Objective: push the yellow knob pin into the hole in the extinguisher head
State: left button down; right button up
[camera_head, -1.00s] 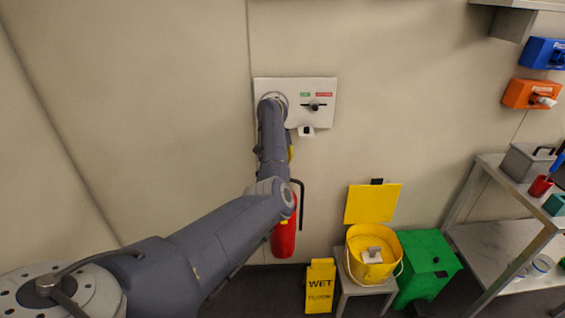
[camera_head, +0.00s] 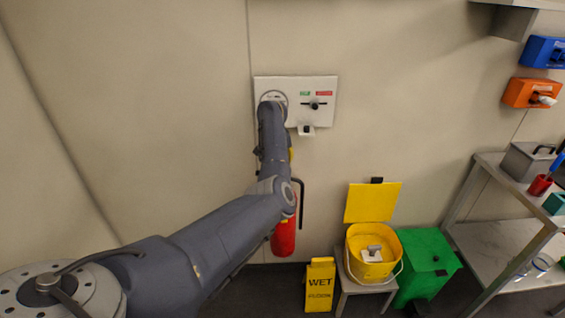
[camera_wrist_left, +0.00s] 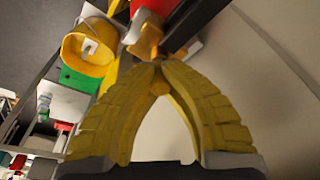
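The red extinguisher (camera_head: 284,240) hangs on the wall in the head view, its upper part hidden behind my left arm. Its black hose (camera_head: 301,203) shows just right of the arm. In the left wrist view the red extinguisher body (camera_wrist_left: 146,36) is beyond the fingertips. My right gripper is not in view.
A white wall panel (camera_head: 325,114) is above the extinguisher. A yellow bucket (camera_head: 391,258) on a stool, a yellow wet-floor sign (camera_head: 320,287) and a green bin (camera_head: 427,262) stand below right. A metal shelf table (camera_head: 487,246) is at the far right.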

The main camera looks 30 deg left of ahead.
pick_arm(q)
jog(key=shift+f, duration=0.35)
dwell(0.7)
jog(key=c, duration=1.5)
grip_release()
jog(key=v, duration=1.2)
jog(key=shift+a, duration=0.1)
